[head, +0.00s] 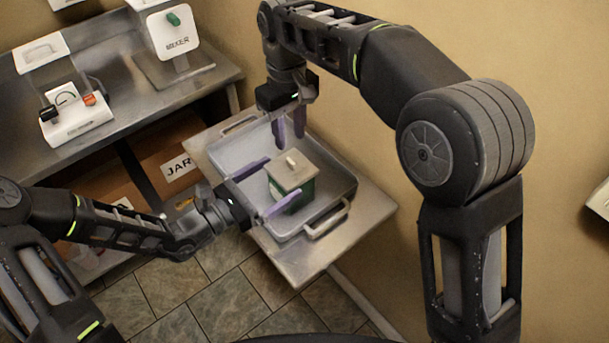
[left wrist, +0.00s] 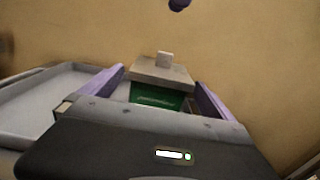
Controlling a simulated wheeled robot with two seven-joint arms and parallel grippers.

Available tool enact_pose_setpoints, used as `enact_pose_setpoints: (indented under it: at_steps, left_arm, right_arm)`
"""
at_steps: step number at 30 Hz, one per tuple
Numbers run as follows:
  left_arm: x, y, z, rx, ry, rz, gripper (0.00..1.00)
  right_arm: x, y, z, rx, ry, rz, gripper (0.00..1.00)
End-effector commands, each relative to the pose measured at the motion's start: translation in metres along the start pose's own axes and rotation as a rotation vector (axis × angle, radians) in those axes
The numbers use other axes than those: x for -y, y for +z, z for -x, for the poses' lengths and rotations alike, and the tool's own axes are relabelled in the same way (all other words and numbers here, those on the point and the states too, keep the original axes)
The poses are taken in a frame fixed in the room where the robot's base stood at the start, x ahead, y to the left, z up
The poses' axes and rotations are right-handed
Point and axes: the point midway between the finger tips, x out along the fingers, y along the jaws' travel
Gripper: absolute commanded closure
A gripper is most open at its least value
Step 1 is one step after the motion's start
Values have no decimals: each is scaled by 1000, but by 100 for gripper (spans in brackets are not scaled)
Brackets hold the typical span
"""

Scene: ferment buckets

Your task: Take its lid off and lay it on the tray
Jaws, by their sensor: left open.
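A green bucket (head: 294,196) stands upright inside a grey tray (head: 228,152). Its beige square lid (head: 287,172) with a pale knob (head: 291,160) sits on top. My left gripper (head: 285,177) is open, with one purple finger on either side of the bucket. In the left wrist view, the green bucket (left wrist: 157,95) and lid (left wrist: 161,72) show between and beyond the spread fingers; I cannot tell if they touch. My right gripper (head: 290,141) points down over the back of the tray, behind the lid, its fingers apart and empty.
The tray rests on a small steel table (head: 372,212) against the beige wall. A steel bench at the left holds a mixer (head: 174,35) and a white scale-like device (head: 75,115). Cardboard boxes, one marked JAR (head: 180,168), sit below it. The tray floor left of the bucket is clear.

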Motion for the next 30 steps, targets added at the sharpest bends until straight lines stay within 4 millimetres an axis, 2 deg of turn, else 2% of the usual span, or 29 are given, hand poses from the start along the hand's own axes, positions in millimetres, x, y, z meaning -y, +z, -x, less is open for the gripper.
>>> enact_pose_setpoints:
  at_steps: [14, 17, 30]
  left_arm:
    - [1, 0, -5, 0, -3, 0, 0]
    - [1, 0, -13, 1, -3, 0, 0]
    - [2, 0, -72, -1, -4, -1, 0]
  right_arm:
    - [0, 0, 0, -1, 0, 0, 66]
    - [0, 0, 0, -1, -1, 0, 66]
    - [0, 0, 0, -1, -1, 0, 66]
